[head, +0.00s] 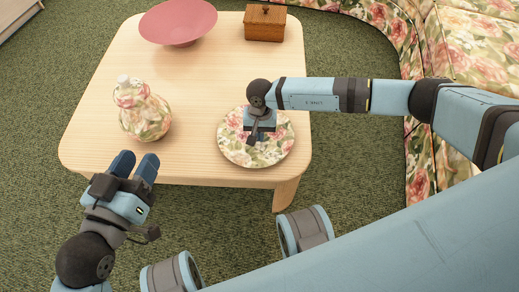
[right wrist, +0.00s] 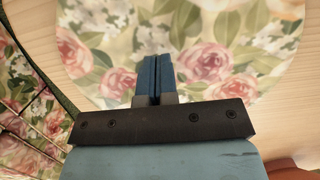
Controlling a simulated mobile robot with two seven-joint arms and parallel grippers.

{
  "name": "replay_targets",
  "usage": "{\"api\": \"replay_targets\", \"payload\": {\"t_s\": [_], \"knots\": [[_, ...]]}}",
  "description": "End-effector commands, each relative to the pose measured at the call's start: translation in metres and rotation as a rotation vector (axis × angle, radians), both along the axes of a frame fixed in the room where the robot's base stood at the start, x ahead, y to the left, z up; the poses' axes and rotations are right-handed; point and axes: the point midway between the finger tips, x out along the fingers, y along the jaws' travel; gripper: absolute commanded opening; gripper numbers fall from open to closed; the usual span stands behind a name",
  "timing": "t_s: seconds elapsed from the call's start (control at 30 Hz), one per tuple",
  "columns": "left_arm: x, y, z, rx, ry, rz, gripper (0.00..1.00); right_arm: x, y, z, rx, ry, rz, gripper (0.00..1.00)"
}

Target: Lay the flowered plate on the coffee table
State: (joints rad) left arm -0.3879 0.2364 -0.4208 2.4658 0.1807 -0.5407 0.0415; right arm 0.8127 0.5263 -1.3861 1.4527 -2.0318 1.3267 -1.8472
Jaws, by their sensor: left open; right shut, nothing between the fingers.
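The flowered plate (head: 270,152) lies flat on the coffee table (head: 205,95), near its front right corner. It also fills much of the right wrist view (right wrist: 110,75). My right gripper (head: 256,138) is over the plate and points down at it; its fingers (right wrist: 155,72) are shut together with nothing between them. I cannot tell whether the fingertips touch the plate. My left gripper (head: 135,165) is open and empty, at the table's front left edge, away from the plate.
A flowered jar (head: 143,115) stands on the table at the left. A flowered sofa (head: 465,40) borders the right side. The table's middle is clear.

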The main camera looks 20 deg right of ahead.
Motion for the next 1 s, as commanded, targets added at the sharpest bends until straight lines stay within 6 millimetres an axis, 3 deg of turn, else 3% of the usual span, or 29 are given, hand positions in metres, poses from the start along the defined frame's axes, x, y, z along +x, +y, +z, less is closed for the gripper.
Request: {"api": "replay_targets", "payload": {"t_s": [0.03, 0.17, 0.47, 1.0], "knots": [[0.000, 0.000, 0.002, 0.000, 0.000, 0.000, 0.43, -0.005, -0.008, -0.005, -0.018, 0.015, -0.005, 0.00], [0.000, 0.000, 0.007, -0.001, -0.001, 0.000, 0.43, -0.006, -0.007, 0.005, -0.016, 0.015, -0.004, 0.00], [-0.003, -0.002, -0.002, -0.021, 0.033, -0.001, 0.43, -0.003, -0.003, 0.008, -0.014, 0.008, -0.006, 0.00], [-0.005, -0.002, 0.010, -0.052, 0.018, 0.014, 0.43, 0.120, -0.051, 0.012, -0.014, 0.005, -0.013, 0.00]]}}
